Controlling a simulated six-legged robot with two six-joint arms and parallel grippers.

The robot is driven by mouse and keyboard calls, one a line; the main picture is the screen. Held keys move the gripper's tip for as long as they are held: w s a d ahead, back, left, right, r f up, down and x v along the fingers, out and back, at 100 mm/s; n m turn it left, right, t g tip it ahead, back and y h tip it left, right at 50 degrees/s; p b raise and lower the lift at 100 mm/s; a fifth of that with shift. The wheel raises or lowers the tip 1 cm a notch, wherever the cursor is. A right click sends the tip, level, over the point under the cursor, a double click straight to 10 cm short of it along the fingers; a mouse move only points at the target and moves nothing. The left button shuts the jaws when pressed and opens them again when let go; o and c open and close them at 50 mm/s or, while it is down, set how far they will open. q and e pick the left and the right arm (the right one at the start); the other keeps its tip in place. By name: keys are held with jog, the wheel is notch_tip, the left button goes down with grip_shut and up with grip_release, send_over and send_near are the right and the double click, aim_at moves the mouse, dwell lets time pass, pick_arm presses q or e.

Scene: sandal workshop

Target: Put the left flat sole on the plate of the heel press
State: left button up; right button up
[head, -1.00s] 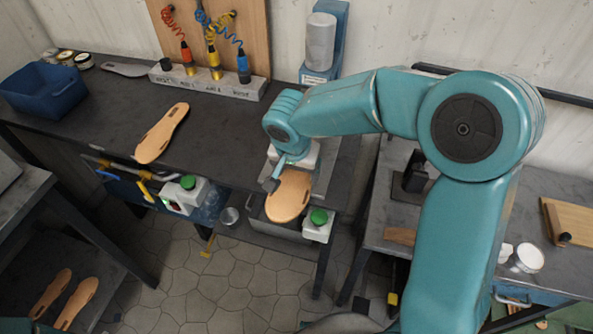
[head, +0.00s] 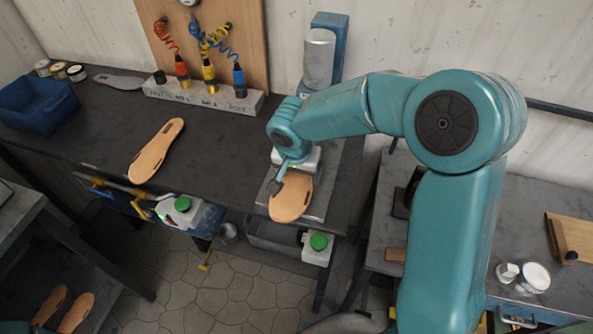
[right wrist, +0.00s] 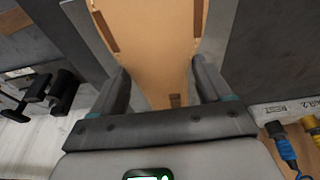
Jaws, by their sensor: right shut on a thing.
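My right gripper (head: 277,186) is shut on a tan flat sole (head: 291,198). The sole also shows between the fingers in the right wrist view (right wrist: 160,35). In the head view the sole lies over the front part of the grey plate (head: 330,180) of the heel press (head: 319,58), its rounded front end near the plate's front edge. I cannot tell whether it touches the plate. Another tan sole (head: 157,150) lies on the dark bench to the left. My left gripper is not in view.
A rack (head: 203,96) with coloured tools and coiled hoses stands at the back of the bench, with a blue bin (head: 38,107) at far left. Green-button boxes (head: 318,242) hang at the bench front. Bare bench lies between the loose sole and the press.

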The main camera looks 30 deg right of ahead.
jog(key=shift+w+d+f, duration=0.15)
jog(key=shift+w+d, duration=0.05)
jog(key=shift+d, duration=0.15)
jog(key=shift+w+d+f, duration=0.1)
jog(key=shift+w+d, duration=0.15)
jog(key=shift+d, duration=0.05)
jog(key=shift+w+d, duration=0.5)
jog(key=shift+w, duration=0.05)
jog(key=shift+w+d+f+p, duration=0.1)
jog(key=shift+w+d+p, duration=0.1)
jog(key=shift+w+d, duration=0.65)
jog(key=shift+w+d+f+p, duration=0.1)
jog(key=shift+w+d+p, duration=0.05)
jog(key=shift+w+d, duration=0.65)
jog(key=shift+s+d, duration=0.15)
jog(key=shift+b, duration=0.35)
jog(key=shift+f+b, duration=0.35)
jog(key=shift+b, duration=0.2)
jog(key=o, duration=0.9)
jog(key=v, duration=1.6)
jog(key=shift+r, duration=0.2)
